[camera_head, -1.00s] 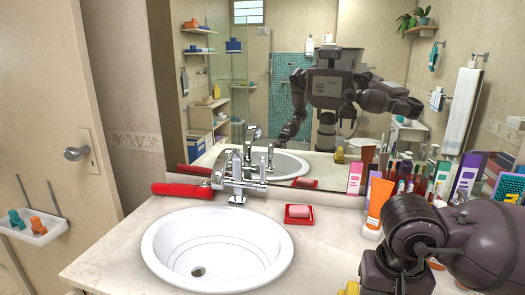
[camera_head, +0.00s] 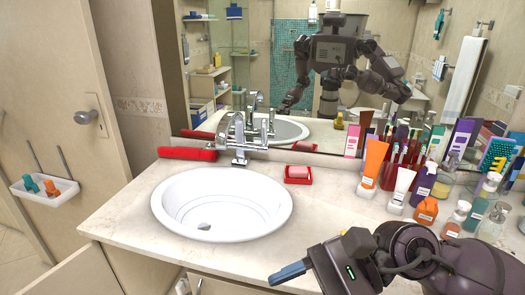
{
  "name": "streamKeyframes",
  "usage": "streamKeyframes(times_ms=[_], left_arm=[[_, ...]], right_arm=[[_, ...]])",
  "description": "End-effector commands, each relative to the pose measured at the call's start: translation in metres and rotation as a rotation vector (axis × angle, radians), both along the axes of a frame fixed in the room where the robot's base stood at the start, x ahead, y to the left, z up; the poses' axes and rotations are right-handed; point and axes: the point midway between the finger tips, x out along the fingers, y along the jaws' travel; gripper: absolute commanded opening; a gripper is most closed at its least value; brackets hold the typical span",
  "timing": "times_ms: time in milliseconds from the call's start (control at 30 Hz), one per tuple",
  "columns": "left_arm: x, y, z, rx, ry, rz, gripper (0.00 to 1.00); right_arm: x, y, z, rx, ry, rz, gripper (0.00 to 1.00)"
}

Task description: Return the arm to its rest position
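My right arm reaches in from the lower right, in front of the counter's front edge. Its gripper (camera_head: 290,273) points left, with blue-grey fingertips, below and right of the sink basin. It is seen from the side, so I cannot tell whether the fingers are apart; no held object shows. My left gripper is not directly in view. The mirror (camera_head: 310,75) reflects my body and both arms, too small to read the grippers.
The white sink (camera_head: 222,204) and chrome faucet (camera_head: 240,140) sit in the marble counter (camera_head: 335,215). A red brush (camera_head: 187,153) and pink soap in a red dish (camera_head: 298,176) lie nearby. Several bottles and tubes crowd the right, including an orange bottle (camera_head: 426,211). A pale panel (camera_head: 80,275) stands lower left.

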Motion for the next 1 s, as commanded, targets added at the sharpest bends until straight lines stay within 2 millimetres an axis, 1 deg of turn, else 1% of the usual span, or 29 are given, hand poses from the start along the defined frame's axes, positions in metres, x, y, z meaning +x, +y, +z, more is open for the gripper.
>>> streamKeyframes(times_ms=[33,100,167,233,300,367,433,500,567,633,700,767,800,867,900,967,1000], left_arm=[[-0.001,0.000,-0.001,0.000,0.002,0.000,0.43],[-0.002,0.000,-0.001,0.000,0.005,0.002,0.43],[-0.004,0.001,-0.002,0.000,0.009,0.002,0.43],[-0.007,0.001,-0.004,0.000,0.014,0.004,0.43],[-0.009,0.002,-0.006,0.001,0.020,0.005,0.43],[-0.010,0.002,-0.007,0.000,0.022,0.006,0.43],[-0.010,0.002,-0.007,0.001,0.023,0.006,0.43],[-0.009,0.002,-0.007,0.001,0.021,0.005,0.43],[-0.009,0.002,-0.006,0.001,0.020,0.005,0.43],[-0.008,0.001,-0.006,0.000,0.018,0.004,0.43],[-0.006,0.001,-0.005,0.001,0.016,0.004,0.43],[-0.005,0.001,-0.005,0.001,0.014,0.003,0.43],[-0.005,0.001,-0.004,0.000,0.013,0.002,0.43],[-0.004,0.001,-0.004,0.000,0.011,0.002,0.43],[-0.004,0.001,-0.003,0.000,0.010,0.002,0.43],[-0.003,0.001,-0.003,0.001,0.008,0.002,0.43],[-0.002,0.001,-0.003,0.001,0.007,0.001,0.43]], right_arm=[[0.000,0.005,0.011,0.095,0.097,-0.052,0.53],[0.004,0.008,0.029,0.226,0.242,-0.128,0.53],[0.010,0.008,0.043,0.337,0.371,-0.194,0.53],[0.021,0.003,0.057,0.464,0.524,-0.270,0.53],[0.034,-0.006,0.067,0.591,0.681,-0.345,0.53],[0.046,-0.017,0.073,0.698,0.819,-0.409,0.53],[0.061,-0.033,0.076,0.823,0.980,-0.482,0.53],[0.075,-0.051,0.073,0.947,1.140,-0.553,0.53],[0.087,-0.068,0.067,1.055,1.279,-0.615,0.53],[0.099,-0.090,0.055,1.181,1.440,-0.686,0.53],[0.108,-0.112,0.037,1.309,1.600,-0.757,0.53],[0.113,-0.131,0.019,1.422,1.733,-0.816,0.53],[0.114,-0.143,0.006,1.497,1.822,-0.856,0.53],[0.114,-0.161,-0.017,1.614,1.952,-0.914,0.53],[0.112,-0.173,-0.032,1.692,2.036,-0.954,0.53],[0.105,-0.188,-0.058,1.813,2.159,-1.014,0.53],[0.099,-0.198,-0.075,1.896,2.237,-1.055,0.53]])
